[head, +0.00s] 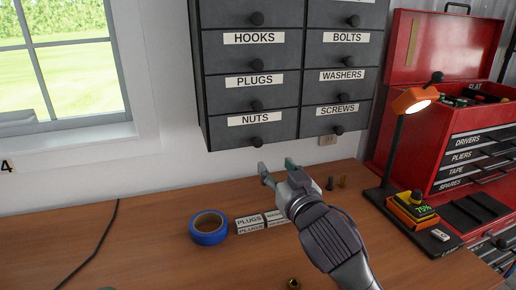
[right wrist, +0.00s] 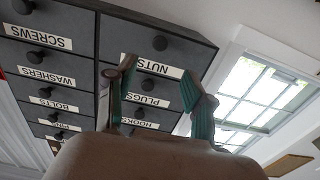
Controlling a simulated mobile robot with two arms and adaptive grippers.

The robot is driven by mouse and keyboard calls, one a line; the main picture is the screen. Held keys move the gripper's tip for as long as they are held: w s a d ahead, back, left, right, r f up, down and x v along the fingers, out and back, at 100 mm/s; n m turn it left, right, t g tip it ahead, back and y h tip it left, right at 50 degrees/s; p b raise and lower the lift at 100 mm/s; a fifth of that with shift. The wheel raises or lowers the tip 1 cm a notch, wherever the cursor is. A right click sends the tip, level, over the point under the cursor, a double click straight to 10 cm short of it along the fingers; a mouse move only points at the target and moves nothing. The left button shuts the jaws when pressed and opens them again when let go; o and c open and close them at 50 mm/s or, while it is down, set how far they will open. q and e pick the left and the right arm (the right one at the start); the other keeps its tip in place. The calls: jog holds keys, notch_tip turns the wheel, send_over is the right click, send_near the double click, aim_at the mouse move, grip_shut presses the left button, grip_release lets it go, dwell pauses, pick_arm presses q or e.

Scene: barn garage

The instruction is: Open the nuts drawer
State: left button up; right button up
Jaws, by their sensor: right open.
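The nuts drawer (head: 233,131) is the bottom left drawer of the dark grey wall cabinet, flush with its neighbours, with a white NUTS label and a round black knob (head: 257,142). The drawer also shows at the upper middle of the right wrist view (right wrist: 190,52), with its knob (right wrist: 160,43) in plain sight. My right gripper (head: 276,165) is open and empty, below the nuts drawer and above the workbench, apart from the knob. In the right wrist view its two teal-padded fingers (right wrist: 157,80) stand spread with the cabinet beyond them. My left gripper is not in view.
An orange lamp (head: 412,100) and a red toolbox (head: 440,150) stand at the right. A window is at the left. The screws drawer (head: 310,122) adjoins on the right.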

aim_at(259, 143)
jog(key=p+x, duration=0.1)
jog(key=x, duration=0.9)
jog(key=shift+w+a+p, duration=0.15)
jog(key=shift+w+p, duration=0.25)
jog(key=shift+x, duration=0.9)
grip_shut()
